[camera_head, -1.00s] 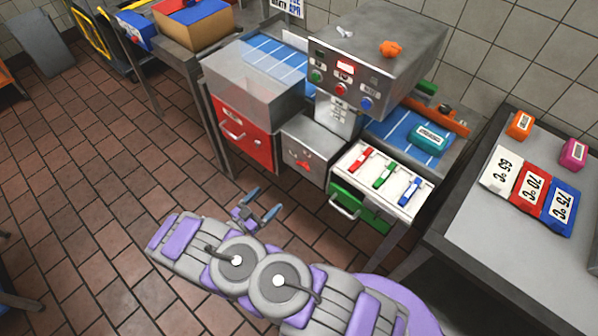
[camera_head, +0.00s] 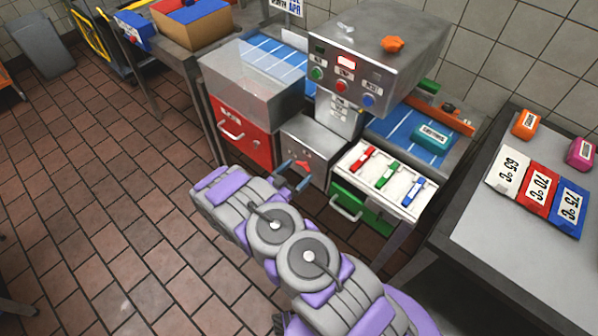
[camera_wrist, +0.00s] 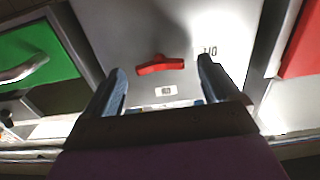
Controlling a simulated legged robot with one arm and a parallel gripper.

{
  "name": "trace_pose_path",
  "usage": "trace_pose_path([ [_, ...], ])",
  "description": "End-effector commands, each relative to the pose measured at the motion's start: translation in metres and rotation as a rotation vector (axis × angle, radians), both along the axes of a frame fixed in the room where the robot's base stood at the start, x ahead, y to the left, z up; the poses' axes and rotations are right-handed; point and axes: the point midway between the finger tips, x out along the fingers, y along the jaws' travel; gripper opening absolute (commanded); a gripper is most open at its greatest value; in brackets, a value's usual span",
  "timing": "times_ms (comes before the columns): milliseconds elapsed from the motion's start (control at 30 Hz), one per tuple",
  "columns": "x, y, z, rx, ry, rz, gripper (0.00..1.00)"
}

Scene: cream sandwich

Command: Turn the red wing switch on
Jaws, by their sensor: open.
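The red wing switch (camera_wrist: 160,65) sits on a grey metal panel (camera_wrist: 140,30), between my fingertips as seen in the wrist view. In the head view the switch (camera_head: 303,165) shows on the front of the grey box, close to my gripper (camera_head: 293,175). My gripper is open, with its two blue-grey fingers (camera_wrist: 163,80) apart on either side of the switch. I cannot tell whether the fingers touch the switch or how far they are from the panel. Small labels are on the panel beside it.
A red drawer (camera_head: 240,132) is left of the switch box. A green drawer (camera_head: 362,208) with a handle is to its right, under a white tray (camera_head: 345,160) with red, green and blue pieces. A grey table (camera_head: 500,245) stands at the right.

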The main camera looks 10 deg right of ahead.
Motion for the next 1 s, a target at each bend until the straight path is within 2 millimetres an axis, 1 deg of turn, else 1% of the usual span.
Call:
trace_pose_path([
  [100,0.0064,-0.0095,-0.0007,0.000,0.000,-0.002,0.89],
  [200,0.0093,-0.0128,-0.0002,-0.001,-0.001,0.000,0.89],
  [533,0.0106,-0.0142,0.0005,-0.001,-0.001,0.000,0.88],
  [1000,0.0109,-0.0140,0.0005,0.000,-0.001,0.000,0.43],
])
